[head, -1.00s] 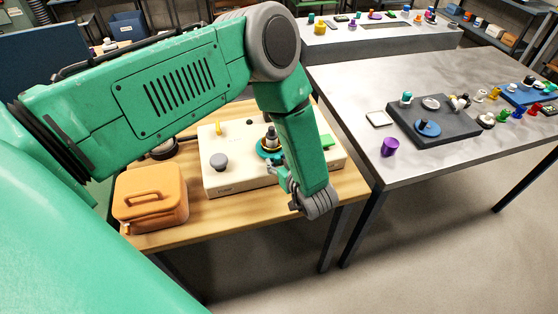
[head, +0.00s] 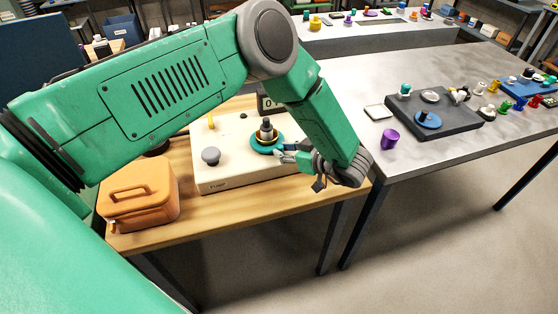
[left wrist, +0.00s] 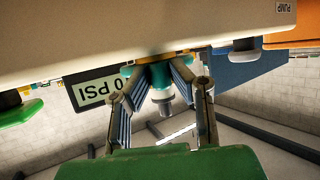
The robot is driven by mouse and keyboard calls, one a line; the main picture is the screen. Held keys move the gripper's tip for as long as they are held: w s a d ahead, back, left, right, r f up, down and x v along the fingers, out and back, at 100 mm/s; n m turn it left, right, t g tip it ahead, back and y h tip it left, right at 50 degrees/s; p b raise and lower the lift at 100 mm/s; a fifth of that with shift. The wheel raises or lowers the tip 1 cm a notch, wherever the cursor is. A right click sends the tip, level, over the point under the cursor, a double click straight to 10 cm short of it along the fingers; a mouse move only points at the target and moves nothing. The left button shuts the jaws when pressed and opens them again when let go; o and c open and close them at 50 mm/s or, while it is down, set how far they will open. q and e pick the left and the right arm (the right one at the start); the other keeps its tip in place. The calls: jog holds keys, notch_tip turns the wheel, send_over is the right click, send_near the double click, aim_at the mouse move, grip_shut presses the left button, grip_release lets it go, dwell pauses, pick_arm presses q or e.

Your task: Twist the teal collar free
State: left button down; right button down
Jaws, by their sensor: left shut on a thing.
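The teal collar (head: 262,149) is a wide ring low around a dark, stepped post (head: 266,129) with a brass-coloured band, on top of the cream pump box (head: 225,175). My left gripper (head: 278,154) reaches in from the right and is shut on the collar's near right edge. In the left wrist view the picture is upside down; the two fingers (left wrist: 158,85) stand on either side of the teal collar (left wrist: 150,70), and the grey post tip shows between them. The finger pads' exact contact is partly hidden. My right gripper is not in view.
A gauge (left wrist: 97,90) reading 0 PSI stands behind the post. A grey knob (head: 211,157) is left of the collar on the box. An orange case (head: 140,195) sits at the table's left.

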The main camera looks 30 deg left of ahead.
pick_arm(q)
jog(key=w+n+g+b, duration=0.1)
jog(key=g+b, duration=0.1)
jog(key=b, duration=0.1)
jog(key=w+n+g+b, duration=0.1)
jog(key=n+b, duration=0.1)
jog(key=b, duration=0.1)
jog(key=w+n+g+b, duration=0.1)
jog(key=n+g+b, duration=0.1)
jog(key=shift+w+d+f+g+b, duration=0.1)
jog(key=shift+d+f+g+b, duration=0.1)
jog(key=shift+f+g+b, duration=0.15)
jog(key=shift+w+a+r+n+g+h+b, duration=0.1)
jog(key=shift+w+r+n+g+h+b, duration=0.25)
jog(key=shift+g+b, duration=0.35)
jog(key=shift+s+f, duration=0.1)
jog(key=c, duration=1.4)
grip_release()
jog(key=shift+c, duration=0.2)
jog(key=shift+r, duration=0.25)
notch_tip(320, 180, up, 10)
jog(key=shift+f, duration=0.2)
